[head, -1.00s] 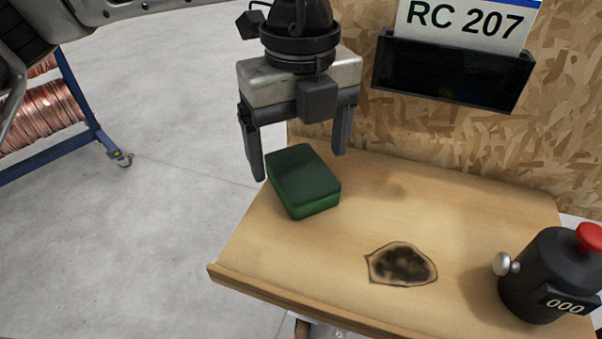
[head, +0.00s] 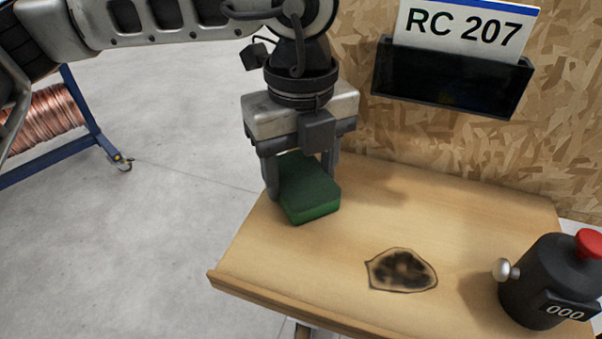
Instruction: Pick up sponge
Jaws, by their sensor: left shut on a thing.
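A green sponge (head: 310,192), dark on top and brighter green along its side, is at the left back part of the wooden table (head: 300,262). My left gripper (head: 301,180) is over it from above, with one finger at each side of the sponge, shut on it. The sponge appears to be at the table's surface; I cannot tell whether it is lifted. The gripper body hides the sponge's back part. My right gripper is not in view.
A dark burn mark (head: 401,270) is on the table. A black cylinder device with a red knob (head: 548,280) stands at the right. A black holder (head: 450,80) with an RC 207 card is on the chipboard wall. A copper coil rack (head: 45,120) stands left.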

